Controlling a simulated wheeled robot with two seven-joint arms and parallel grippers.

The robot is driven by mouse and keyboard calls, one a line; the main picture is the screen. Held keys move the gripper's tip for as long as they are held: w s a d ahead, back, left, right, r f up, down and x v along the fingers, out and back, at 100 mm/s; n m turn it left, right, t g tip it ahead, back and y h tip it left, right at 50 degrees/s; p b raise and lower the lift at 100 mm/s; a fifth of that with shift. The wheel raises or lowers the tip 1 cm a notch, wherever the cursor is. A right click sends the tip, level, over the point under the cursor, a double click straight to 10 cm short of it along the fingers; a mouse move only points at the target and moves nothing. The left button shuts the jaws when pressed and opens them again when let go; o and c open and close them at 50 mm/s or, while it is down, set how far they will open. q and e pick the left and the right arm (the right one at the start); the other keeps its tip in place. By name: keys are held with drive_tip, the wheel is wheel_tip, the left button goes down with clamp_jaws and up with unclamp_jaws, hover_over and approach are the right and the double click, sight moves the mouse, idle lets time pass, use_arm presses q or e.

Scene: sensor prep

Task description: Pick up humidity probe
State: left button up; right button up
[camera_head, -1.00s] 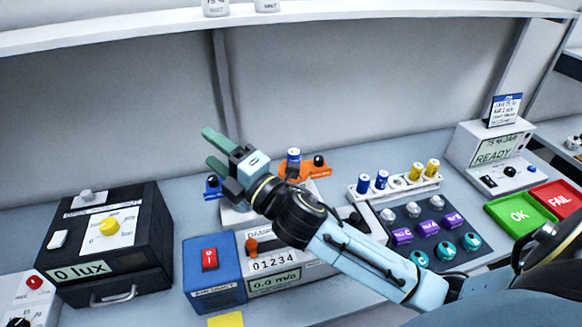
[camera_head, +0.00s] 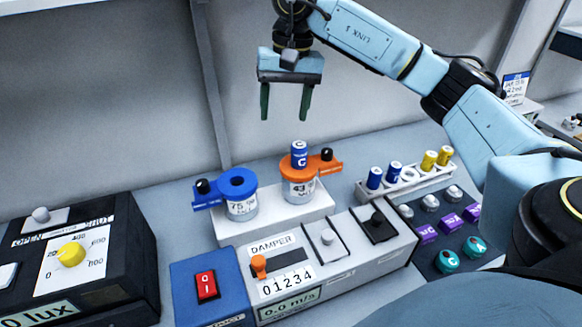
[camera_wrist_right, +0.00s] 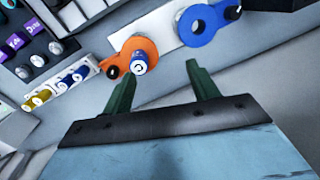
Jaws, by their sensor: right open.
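A blue probe marked C (camera_head: 299,155) stands upright in the orange-collared jar (camera_head: 301,190). It also shows in the right wrist view (camera_wrist_right: 138,62), beyond my fingertips. Two more blue probes (camera_head: 375,178) and two yellow ones (camera_head: 429,160) stand in a white rack (camera_head: 408,184) to the right. The frames do not show which is the humidity probe. My right gripper (camera_head: 285,115) is open and empty, its fingers pointing down, above and slightly left of the C-marked probe. My left gripper is not in view.
A blue-collared jar (camera_head: 238,195) with an empty hole stands left of the orange one on a white block (camera_head: 275,222). In front are the damper box (camera_head: 345,258) and a blue switch box (camera_head: 207,292). The lux box (camera_head: 80,265) is at left.

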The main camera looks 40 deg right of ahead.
drive_tip(key=d+h, duration=0.1)
drive_tip(key=d, duration=0.3)
drive_tip(key=b, duration=0.1)
hover_over(299, 145)
drive_tip(key=f, duration=0.5)
drive_tip(key=shift+s+f, duration=0.4)
drive_tip(key=shift+w+f+p, duration=0.2)
drive_tip(key=shift+f, duration=1.4)
drive_tip(key=shift+w+f+p, duration=0.2)
drive_tip(key=shift+f, duration=1.35)
clamp_jaws()
drive_tip(key=shift+r, duration=0.1)
wheel_tip(299, 145, up, 10)
